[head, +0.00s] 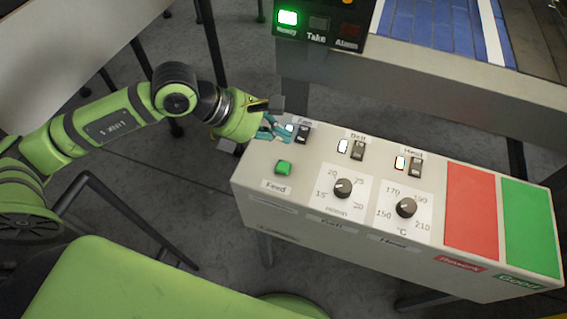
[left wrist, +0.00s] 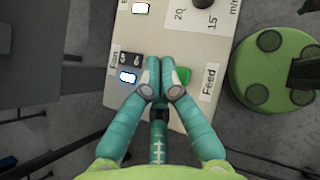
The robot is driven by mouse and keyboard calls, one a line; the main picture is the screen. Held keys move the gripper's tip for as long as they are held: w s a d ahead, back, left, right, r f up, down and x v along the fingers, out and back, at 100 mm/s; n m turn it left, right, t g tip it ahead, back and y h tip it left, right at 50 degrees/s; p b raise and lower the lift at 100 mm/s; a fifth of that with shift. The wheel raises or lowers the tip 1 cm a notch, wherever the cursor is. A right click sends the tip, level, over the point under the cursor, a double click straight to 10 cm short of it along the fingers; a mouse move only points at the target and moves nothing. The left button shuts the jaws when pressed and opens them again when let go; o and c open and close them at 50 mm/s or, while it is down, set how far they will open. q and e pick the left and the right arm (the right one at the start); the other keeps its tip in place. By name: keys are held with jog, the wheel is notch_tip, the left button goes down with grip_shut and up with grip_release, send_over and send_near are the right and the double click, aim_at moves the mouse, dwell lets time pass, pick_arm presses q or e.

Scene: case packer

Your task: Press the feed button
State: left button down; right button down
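My right gripper is not in view.
The box also carries a belt switch (head: 358,149), a heat switch (head: 415,166), two black knobs (head: 343,188), a red panel (head: 471,212) and a green panel (head: 531,229). A dark status panel (head: 318,25) with a lit green "Ready" lamp stands behind, beside a blue conveyor (head: 435,30).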

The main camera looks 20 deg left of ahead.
aim_at(280, 168)
pick_arm(q)
notch_tip(280, 168, down, 8)
jog(key=b, duration=0.5)
jog(key=shift+w+f+b, duration=0.1)
jog(key=shift+f+b, duration=0.35)
jog(key=shift+b, duration=0.15)
jog(key=shift+r, duration=0.1)
dwell(0.6)
jog(key=shift+f+b, duration=0.45)
jog(key=shift+b, duration=0.25)
